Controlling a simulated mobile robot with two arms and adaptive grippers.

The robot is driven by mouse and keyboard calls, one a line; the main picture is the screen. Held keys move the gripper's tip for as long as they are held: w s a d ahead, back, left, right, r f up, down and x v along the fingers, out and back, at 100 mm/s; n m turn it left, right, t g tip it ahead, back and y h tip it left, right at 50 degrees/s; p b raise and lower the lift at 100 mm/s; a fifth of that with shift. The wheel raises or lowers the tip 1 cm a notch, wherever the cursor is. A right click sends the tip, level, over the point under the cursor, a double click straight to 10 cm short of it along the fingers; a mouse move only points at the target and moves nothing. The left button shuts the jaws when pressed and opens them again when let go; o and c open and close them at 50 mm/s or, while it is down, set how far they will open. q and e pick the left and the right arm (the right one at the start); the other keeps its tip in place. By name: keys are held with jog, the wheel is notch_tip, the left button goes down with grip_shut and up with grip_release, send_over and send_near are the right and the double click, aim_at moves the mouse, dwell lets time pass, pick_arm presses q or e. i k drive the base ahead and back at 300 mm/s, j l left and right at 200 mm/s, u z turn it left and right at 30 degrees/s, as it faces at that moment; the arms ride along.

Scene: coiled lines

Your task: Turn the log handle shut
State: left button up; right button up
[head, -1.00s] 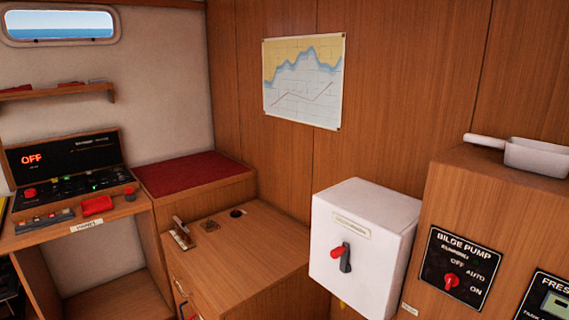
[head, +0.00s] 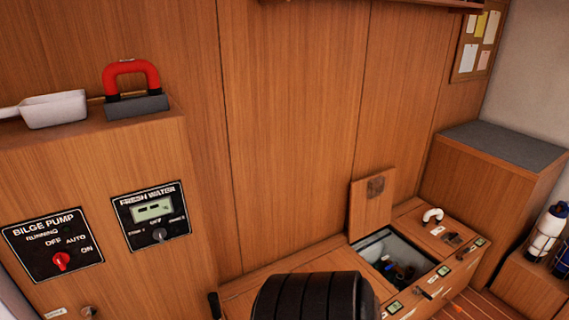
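No handle that I can read as the log handle shows. An open hatch (head: 364,248) lies in the low wooden bench at the lower right, its lid (head: 369,212) standing up against the wall. Inside are small dark and bluish fittings (head: 402,271), too small to tell apart. Small labels and dark fittings sit on the bench top and front beside the opening, their writing unreadable. Neither of my grippers is in view.
A black ribbed rounded shape (head: 312,297) covers part of the bench at the bottom. A bilge pump panel (head: 40,262) and fresh water panel (head: 135,232) are at left. A red-handled block (head: 135,104) and white scoop (head: 55,108) lie above. A grey-topped cabinet (head: 510,148) stands right.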

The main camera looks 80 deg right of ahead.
aim_at(424, 293)
jog(key=z, duration=2.25)
jog(key=i+l+z, duration=0.15)
jog(key=l+z, duration=0.15)
jog(key=z, duration=0.15)
jog(key=i+l+z, duration=0.2)
jog(key=z, duration=0.25)
jog(key=i+l+z, duration=0.25)
jog(key=z, duration=0.2)
